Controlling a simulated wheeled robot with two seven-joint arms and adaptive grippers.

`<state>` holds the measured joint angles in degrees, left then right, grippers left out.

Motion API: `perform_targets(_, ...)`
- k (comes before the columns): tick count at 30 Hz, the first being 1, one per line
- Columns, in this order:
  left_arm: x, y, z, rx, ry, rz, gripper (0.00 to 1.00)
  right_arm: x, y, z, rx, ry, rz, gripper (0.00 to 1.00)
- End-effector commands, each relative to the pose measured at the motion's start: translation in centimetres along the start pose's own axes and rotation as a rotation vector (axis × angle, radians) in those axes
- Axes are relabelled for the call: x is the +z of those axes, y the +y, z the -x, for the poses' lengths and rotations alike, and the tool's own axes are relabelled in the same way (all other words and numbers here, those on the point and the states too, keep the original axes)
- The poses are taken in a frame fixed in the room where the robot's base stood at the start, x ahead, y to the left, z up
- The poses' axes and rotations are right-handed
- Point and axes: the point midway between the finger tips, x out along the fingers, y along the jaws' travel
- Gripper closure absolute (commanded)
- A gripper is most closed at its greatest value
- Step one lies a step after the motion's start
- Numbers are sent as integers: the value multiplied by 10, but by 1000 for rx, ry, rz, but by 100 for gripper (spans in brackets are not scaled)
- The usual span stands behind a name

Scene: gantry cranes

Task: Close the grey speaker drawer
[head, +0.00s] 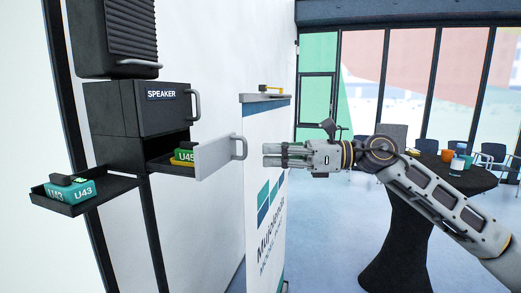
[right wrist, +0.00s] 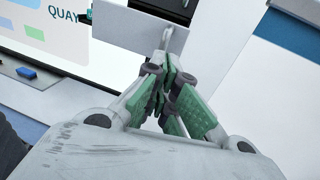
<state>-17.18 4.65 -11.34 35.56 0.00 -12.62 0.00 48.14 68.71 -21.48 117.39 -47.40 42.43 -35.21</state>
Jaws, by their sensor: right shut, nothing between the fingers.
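The black speaker cabinet (head: 112,118) hangs at the left in the head view, with a "SPEAKER" label on its upper part. Its lower drawer, with a light grey front (head: 213,158) and a grey bar handle (head: 242,147), is pulled out. A green and yellow block marked U45 (head: 184,157) lies inside. My right gripper (head: 266,155) is shut and empty, just right of the handle and apart from it, pointing at the drawer front. In the right wrist view, a grey panel (right wrist: 150,28) shows behind the shut fingertips (right wrist: 166,38). My left gripper is not in view.
A black tray (head: 95,198) with a teal block marked U43 (head: 72,190) juts out at the lower left. A banner stand (head: 262,185) stands behind the handle. A black table (head: 400,225) with cups and several chairs are at the right.

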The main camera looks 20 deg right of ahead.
Motion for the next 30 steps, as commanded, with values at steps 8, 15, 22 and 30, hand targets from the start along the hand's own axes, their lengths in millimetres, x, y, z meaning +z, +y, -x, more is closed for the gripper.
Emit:
perform_targets(8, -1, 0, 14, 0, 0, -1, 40, 2, 1, -20, 2, 0, 1, 100)
perform_targets(15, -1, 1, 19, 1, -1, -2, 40, 2, 1, -30, 1, -1, 1, 100)
perform_targets(22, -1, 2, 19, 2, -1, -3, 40, 1, 1, -31, 0, -1, 1, 100)
perform_targets(30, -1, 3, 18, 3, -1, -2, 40, 0, 1, -30, 0, 0, 1, 100)
